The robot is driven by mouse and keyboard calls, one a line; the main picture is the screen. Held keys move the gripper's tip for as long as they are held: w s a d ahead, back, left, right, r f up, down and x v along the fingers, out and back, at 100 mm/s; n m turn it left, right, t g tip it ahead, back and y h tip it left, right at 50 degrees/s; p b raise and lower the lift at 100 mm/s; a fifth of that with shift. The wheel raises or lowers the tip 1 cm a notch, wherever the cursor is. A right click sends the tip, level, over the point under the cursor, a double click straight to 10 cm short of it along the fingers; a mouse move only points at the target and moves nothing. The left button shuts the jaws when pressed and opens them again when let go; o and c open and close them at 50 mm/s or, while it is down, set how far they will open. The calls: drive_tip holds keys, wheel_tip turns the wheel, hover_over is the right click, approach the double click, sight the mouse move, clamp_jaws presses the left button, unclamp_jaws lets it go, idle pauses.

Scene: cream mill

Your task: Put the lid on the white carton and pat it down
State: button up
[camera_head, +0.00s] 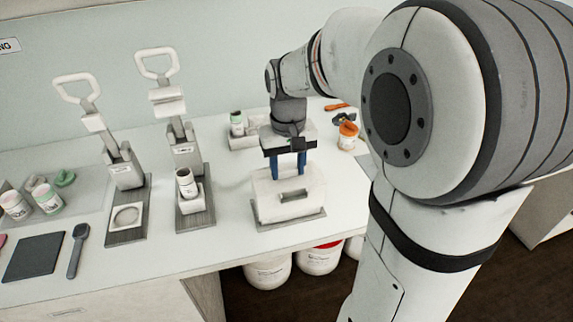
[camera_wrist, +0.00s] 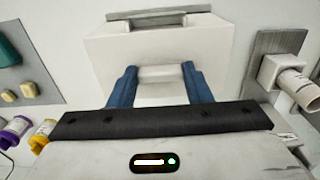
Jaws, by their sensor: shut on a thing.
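The white carton (camera_head: 290,206) stands upright on a grey base plate on the bench, with a slot in its front face. My gripper (camera_head: 289,165) points down over its top, with blue fingers. In the wrist view my gripper (camera_wrist: 160,85) is shut on a pale raised part of the white lid (camera_wrist: 160,74) between the fingers. The lid is at the carton's top and hard to tell from it; I cannot tell whether it is fully seated. The fingers hide part of it.
Two lever presses (camera_head: 122,165) (camera_head: 184,150) stand left of the carton, the nearer one holding a white jar (camera_head: 186,183). An orange-lidded jar (camera_head: 348,136) stands at the back right. A dark mat (camera_head: 35,257) and a spoon (camera_head: 77,250) lie front left. White tubs sit below the bench.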

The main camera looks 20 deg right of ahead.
drive_tip(key=shift+f, duration=0.35)
idle(0.3)
drive_tip(key=o, duration=2)
drive_tip(key=shift+c, duration=0.2)
drive_tip(key=shift+r+p, duration=2.55)
drive_tip(key=shift+r, duration=1)
drive_tip(key=shift+s, duration=0.1)
